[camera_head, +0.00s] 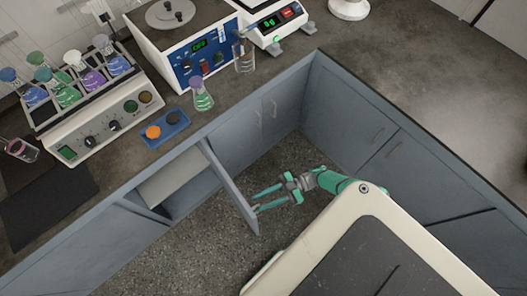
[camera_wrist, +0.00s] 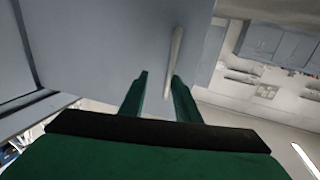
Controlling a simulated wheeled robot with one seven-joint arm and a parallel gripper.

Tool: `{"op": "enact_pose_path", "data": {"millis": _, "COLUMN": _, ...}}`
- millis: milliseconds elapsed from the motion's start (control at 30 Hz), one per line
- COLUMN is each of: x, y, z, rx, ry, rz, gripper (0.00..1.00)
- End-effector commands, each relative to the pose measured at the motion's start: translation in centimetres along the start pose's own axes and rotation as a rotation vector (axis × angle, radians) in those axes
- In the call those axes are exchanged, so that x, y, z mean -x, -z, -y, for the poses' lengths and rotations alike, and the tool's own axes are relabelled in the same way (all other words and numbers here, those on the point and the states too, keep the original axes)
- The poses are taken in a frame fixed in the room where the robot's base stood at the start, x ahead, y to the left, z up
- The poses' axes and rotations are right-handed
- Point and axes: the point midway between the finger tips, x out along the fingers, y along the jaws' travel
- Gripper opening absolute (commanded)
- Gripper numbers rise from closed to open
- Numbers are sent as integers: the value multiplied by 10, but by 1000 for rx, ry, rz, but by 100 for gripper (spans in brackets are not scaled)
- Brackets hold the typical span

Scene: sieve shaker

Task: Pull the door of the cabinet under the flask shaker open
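The flask shaker (camera_head: 98,128), with several coloured flasks on it, stands on the counter. The cabinet under it has its grey door (camera_head: 231,190) swung well outward, and part of the inside (camera_head: 180,190) shows. My gripper (camera_head: 256,202) is at the outer side of the door, close to its free edge, with its fingers apart. In the wrist view, the pale bar handle (camera_wrist: 175,52) stands on the door face (camera_wrist: 110,45). Its lower end lies between my two fingertips (camera_wrist: 160,85), nearer the right one. Contact with the handle cannot be told.
Closed cabinets (camera_head: 365,125) line the right side of the corner. The speckled floor (camera_head: 190,250) is clear around the door.

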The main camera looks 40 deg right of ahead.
Motion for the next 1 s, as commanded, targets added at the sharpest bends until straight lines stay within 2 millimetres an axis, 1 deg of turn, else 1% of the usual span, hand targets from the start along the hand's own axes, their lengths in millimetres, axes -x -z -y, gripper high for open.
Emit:
{"op": "enact_pose_path", "data": {"millis": 433, "x": 2, "y": 0, "z": 2, "rx": -2, "ry": 2, "rz": 0, "gripper": 27}}
{"op": "enact_pose_path", "data": {"millis": 533, "x": 6, "y": 0, "z": 2, "rx": -2, "ry": 2, "rz": 1, "gripper": 27}}
{"op": "enact_pose_path", "data": {"millis": 667, "x": 18, "y": -1, "z": 2, "rx": -3, "ry": 3, "rz": 3, "gripper": 27}}
{"op": "enact_pose_path", "data": {"millis": 933, "x": 55, "y": -1, "z": 2, "rx": -2, "ry": -1, "rz": 2, "gripper": 27}}
{"op": "enact_pose_path", "data": {"millis": 1000, "x": 60, "y": -1, "z": 1, "rx": -3, "ry": -1, "rz": 2, "gripper": 27}}
